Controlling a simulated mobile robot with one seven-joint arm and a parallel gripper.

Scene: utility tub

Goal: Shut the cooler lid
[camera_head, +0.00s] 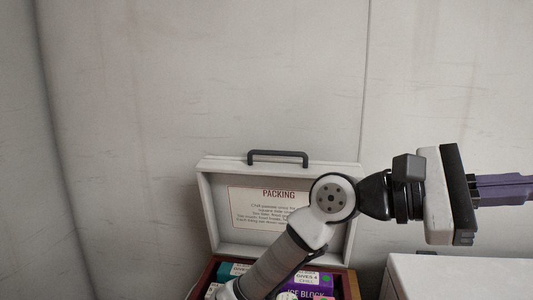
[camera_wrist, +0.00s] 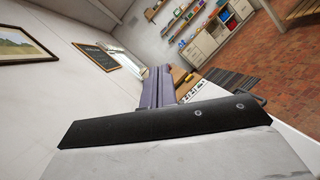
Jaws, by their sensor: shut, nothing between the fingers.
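The cooler (camera_head: 204,279) is at the bottom of the head view, its lower part cut off by the frame. Its grey lid (camera_head: 215,205) stands open and upright at the back, with a dark handle (camera_head: 278,154) on its top edge and a "PACKING" label (camera_head: 262,208) inside. My gripper (camera_head: 508,189) is to the right of the lid, apart from it, with its purple fingers pointing right and running out of frame. The fingers also show in the wrist view (camera_wrist: 156,88), shut and empty. My arm crosses in front of the cooler and hides part of the lid and the opening.
Several packs lie in the cooler, among them a purple "ICE BLOCK" box (camera_head: 313,281) and a teal one (camera_head: 232,269). A white box-like surface (camera_head: 460,275) stands at the lower right. A pale wall is behind. The wrist view shows shelves (camera_wrist: 185,15) and brick floor (camera_wrist: 275,75).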

